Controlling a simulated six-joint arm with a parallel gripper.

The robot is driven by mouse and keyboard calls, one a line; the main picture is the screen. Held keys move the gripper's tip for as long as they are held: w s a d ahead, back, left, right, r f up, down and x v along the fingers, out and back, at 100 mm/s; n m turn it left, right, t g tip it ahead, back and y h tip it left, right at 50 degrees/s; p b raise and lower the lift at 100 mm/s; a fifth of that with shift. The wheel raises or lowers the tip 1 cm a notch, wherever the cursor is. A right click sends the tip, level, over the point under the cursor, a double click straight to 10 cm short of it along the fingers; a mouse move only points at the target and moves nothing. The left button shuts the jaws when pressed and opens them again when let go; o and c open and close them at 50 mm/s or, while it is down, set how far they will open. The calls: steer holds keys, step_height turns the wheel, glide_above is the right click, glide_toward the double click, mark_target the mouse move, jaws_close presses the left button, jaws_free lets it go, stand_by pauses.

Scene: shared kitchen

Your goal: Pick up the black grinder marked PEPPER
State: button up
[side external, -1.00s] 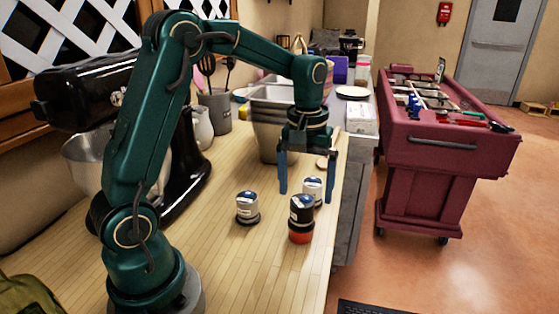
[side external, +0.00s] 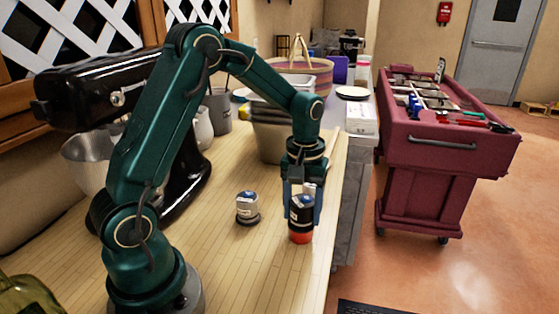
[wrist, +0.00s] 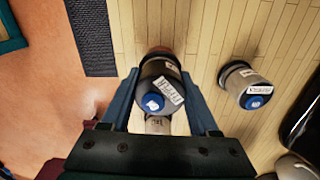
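The counter's right edge runs close by the black grinder. A maroon cart (side external: 445,160) stands beyond it on the floor.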

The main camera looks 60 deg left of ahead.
jaws_close()
